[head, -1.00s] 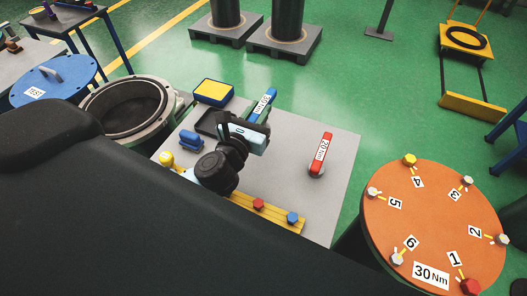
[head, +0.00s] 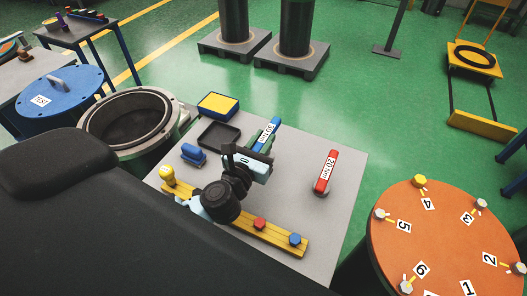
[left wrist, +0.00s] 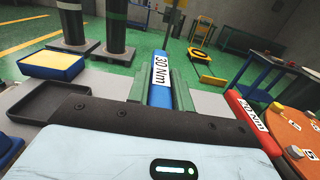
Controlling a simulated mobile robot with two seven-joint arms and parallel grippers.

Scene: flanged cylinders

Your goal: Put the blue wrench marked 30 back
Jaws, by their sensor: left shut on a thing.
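The blue wrench marked 30 Nm (head: 268,133) is over the grey table, between the black tray and the red wrench marked 20 Nm (head: 327,171). My left gripper (head: 252,160) is shut on the blue wrench. In the left wrist view the blue wrench (left wrist: 160,73) points away from me between the green fingers (left wrist: 160,92), label up. Its gripped end is hidden by the gripper. I cannot tell whether it touches the tabletop. The red wrench also shows in the left wrist view (left wrist: 246,111). My right gripper is not in view.
On the grey table (head: 295,205) are the black tray (head: 219,135), a yellow-topped blue box (head: 217,105), a small blue object (head: 193,154) and a yellow rack (head: 270,234) with coloured knobs. An orange round flange (head: 440,235) stands right. An open cylinder (head: 128,118) stands left.

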